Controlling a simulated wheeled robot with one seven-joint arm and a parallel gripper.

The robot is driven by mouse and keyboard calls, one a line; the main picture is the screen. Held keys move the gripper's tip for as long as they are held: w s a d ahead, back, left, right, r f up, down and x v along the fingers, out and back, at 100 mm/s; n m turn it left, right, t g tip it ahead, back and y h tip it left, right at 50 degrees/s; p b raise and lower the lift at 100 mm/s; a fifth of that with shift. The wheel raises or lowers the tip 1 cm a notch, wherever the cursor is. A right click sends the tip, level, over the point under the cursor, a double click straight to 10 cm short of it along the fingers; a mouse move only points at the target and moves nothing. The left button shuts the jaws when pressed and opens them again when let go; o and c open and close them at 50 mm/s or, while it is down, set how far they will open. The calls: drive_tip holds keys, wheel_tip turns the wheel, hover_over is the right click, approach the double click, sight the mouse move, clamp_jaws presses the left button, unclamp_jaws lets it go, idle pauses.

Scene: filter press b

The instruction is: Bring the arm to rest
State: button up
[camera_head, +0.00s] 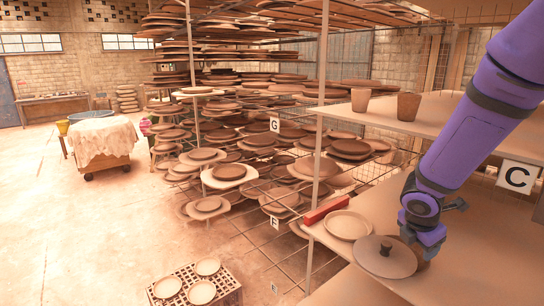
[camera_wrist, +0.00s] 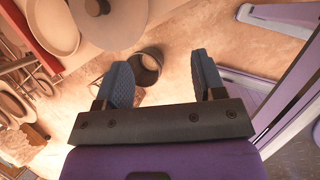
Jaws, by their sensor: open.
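My gripper (camera_head: 428,240) hangs at the end of my purple arm, over the lower shelf board on the right in the head view. In the wrist view its two blue-grey fingers (camera_wrist: 161,82) are spread apart with nothing held between them. A small dark round pot (camera_wrist: 147,66) shows beyond the gap between the fingers, partly covered by the left finger. A round lid with a knob (camera_head: 385,257) lies just left of the gripper in the head view; whether they touch is unclear. The lid also shows at the top of the wrist view (camera_wrist: 105,22).
A pale plate (camera_head: 347,225) and a red bar (camera_head: 327,208) lie left of the lid. Two cups (camera_head: 360,99) (camera_head: 408,106) stand on the board above. Racks of plates (camera_head: 240,150) and a perforated block (camera_head: 228,287) stand left. Open floor (camera_head: 80,220) lies farther left.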

drive_tip(key=s+a+r+m+t+y, duration=0.1)
drive_tip(key=s+a+r+m+y, duration=0.1)
drive_tip(key=s+r+m, duration=0.8)
drive_tip(key=s+a+r+m+t+y, duration=0.1)
drive_tip(key=s+a+r+m, duration=0.2)
drive_tip(key=s+r+m, duration=0.8)
drive_tip(key=shift+s+r+y, duration=0.4)
drive_tip(key=shift+s+r, duration=0.05)
drive_tip(key=shift+s, duration=0.1)
